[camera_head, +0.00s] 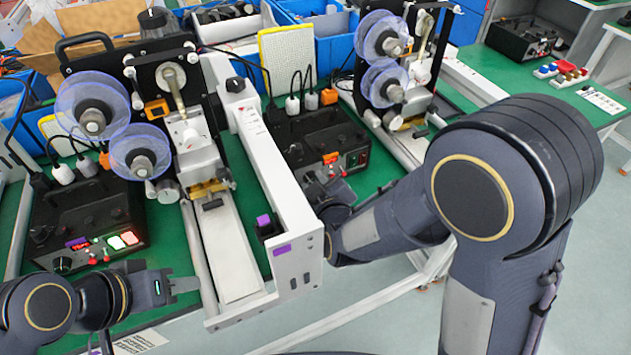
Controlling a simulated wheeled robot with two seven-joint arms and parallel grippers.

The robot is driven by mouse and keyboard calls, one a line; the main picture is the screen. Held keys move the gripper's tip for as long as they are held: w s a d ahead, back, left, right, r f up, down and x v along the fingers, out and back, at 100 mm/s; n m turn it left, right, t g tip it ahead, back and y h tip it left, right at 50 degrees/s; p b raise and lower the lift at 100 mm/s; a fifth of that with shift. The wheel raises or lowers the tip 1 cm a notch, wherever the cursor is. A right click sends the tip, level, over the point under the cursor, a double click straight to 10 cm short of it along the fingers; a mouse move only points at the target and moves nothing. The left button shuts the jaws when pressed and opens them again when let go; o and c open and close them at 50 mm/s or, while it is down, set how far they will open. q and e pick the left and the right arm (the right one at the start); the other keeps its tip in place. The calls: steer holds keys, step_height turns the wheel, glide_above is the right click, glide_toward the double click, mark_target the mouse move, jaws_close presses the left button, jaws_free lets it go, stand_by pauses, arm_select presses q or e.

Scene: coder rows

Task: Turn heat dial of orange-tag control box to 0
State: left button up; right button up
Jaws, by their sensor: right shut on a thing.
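The orange-tag control box (290,128) is a black box on the green table, right of the white rail. Its orange tag (330,158) is on the front, with red switches (336,171) below and a small display at the right. My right gripper (322,182) is at the left part of this front face, shut on what appears to be the heat dial. The gripper hides the dial, so its setting cannot be read. My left gripper (190,285) is at the lower left, in front of the purple-tag box and apart from it. Its finger gap is unclear.
The purple-tag control box (90,210) has its own dial (62,265) and lit buttons. A white rail (270,175) stands between the boxes. Reel machines (175,85) and (395,65) stand behind. Blue bins (325,50) are at the back.

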stand_by(0.4)
steer(key=o, duration=0.7)
steer(key=p+v, duration=0.1)
steer(key=v, duration=0.5)
steer(key=shift+s+r, duration=0.2)
steer(key=shift+s, duration=0.2)
steer(key=shift+s+d+r, duration=0.1)
steer(key=shift+s+d, duration=0.05)
steer(key=shift+s, duration=0.35)
